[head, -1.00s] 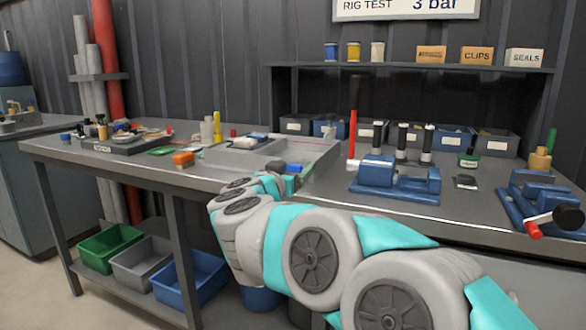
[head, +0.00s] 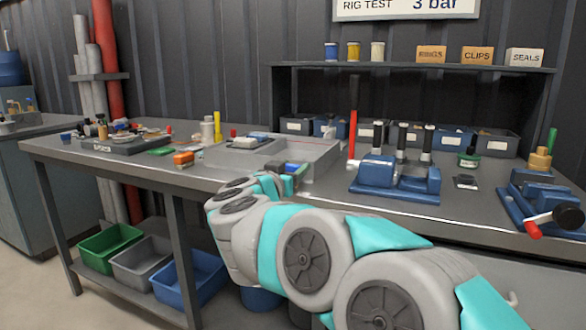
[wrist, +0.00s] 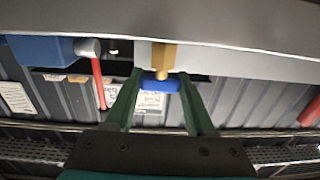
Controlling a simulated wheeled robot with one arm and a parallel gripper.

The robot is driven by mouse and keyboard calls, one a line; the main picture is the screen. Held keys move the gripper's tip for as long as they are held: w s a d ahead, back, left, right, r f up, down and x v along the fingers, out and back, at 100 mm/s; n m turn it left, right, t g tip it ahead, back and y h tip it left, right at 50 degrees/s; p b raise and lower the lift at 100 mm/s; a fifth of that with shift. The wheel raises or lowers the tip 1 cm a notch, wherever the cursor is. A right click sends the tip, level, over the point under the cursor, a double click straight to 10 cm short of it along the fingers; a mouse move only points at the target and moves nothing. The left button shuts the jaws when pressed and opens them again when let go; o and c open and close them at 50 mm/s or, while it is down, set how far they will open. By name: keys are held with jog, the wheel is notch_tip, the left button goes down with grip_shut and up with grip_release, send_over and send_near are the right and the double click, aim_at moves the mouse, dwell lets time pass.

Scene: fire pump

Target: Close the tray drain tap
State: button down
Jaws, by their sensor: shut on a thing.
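The tray drain tap has a brass body (wrist: 163,58) and a blue handle (wrist: 158,84), both in the wrist view. The brass body stands out from a pale grey wall. My gripper (wrist: 160,83) has its two green fingers on either side of the blue handle and is shut on it. The grey tray (head: 322,150) sits on the bench in the head view. My arm reaches to its near front edge, where a small blue part (head: 293,168) shows beside my wrist. The arm hides most of the tap there.
An orange block (head: 183,159) lies left of the tray. Green, grey and blue bins (head: 188,279) sit on the lower shelf.

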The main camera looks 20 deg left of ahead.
jog(key=shift+f+h, duration=0.1)
jog(key=shift+h, duration=0.2)
jog(key=shift+c, duration=1.2)
grip_release()
jog(key=shift+s, duration=0.1)
jog(key=s, duration=0.7)
jog(key=shift+s+a, duration=0.3)
jog(key=shift+a, duration=0.1)
